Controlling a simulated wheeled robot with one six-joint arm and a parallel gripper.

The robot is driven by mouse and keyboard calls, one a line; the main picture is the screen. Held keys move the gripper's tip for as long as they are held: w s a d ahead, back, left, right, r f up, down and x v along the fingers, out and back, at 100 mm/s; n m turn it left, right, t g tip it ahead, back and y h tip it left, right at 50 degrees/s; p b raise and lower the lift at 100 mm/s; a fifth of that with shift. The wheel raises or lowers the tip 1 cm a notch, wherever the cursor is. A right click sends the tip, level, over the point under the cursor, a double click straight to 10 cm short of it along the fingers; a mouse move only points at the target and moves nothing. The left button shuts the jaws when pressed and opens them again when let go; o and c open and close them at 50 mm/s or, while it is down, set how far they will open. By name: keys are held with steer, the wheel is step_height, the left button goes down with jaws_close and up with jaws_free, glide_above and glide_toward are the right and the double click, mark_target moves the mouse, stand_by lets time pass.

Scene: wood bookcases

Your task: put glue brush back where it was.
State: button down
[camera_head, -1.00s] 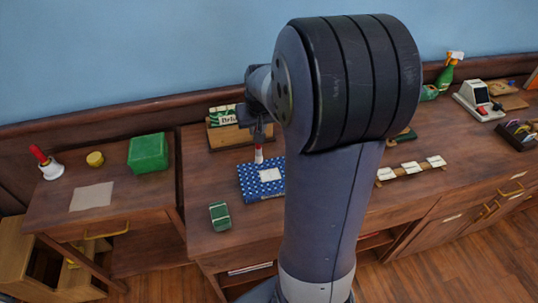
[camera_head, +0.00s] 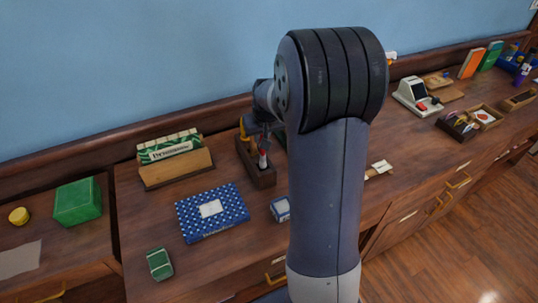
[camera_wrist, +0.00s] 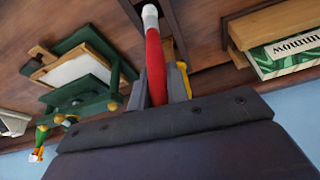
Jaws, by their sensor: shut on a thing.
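The glue brush, with a red handle and a white end, is in my gripper (camera_head: 263,141). In the head view the brush (camera_head: 262,160) hangs upright, white end down, at a narrow wooden holder (camera_head: 263,180). I cannot tell whether its tip is inside the holder or just above it. A yellow-handled item (camera_head: 243,128) stands at the back of the holder, close beside my gripper.
A blue dotted box (camera_head: 225,222) with a white label lies left of the holder, and a wooden card rack (camera_head: 178,171) stands behind it. A small blue box (camera_head: 281,209) is close in front. A green box (camera_head: 159,263) sits near the front edge. My arm hides part of the desk.

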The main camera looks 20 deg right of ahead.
steer(key=shift+f+p, duration=0.3)
steer(key=shift+f, duration=2.55)
steer(key=shift+f, duration=0.2)
steer(key=c, duration=1.4)
jaws_free()
steer(key=shift+o, duration=0.2)
steer(key=shift+r, duration=0.1)
steer(key=shift+r, duration=0.2)
steer(key=b+v, duration=0.1)
steer(key=v, duration=1)
steer(key=shift+s+r, duration=0.15)
steer(key=shift+r, duration=0.25)
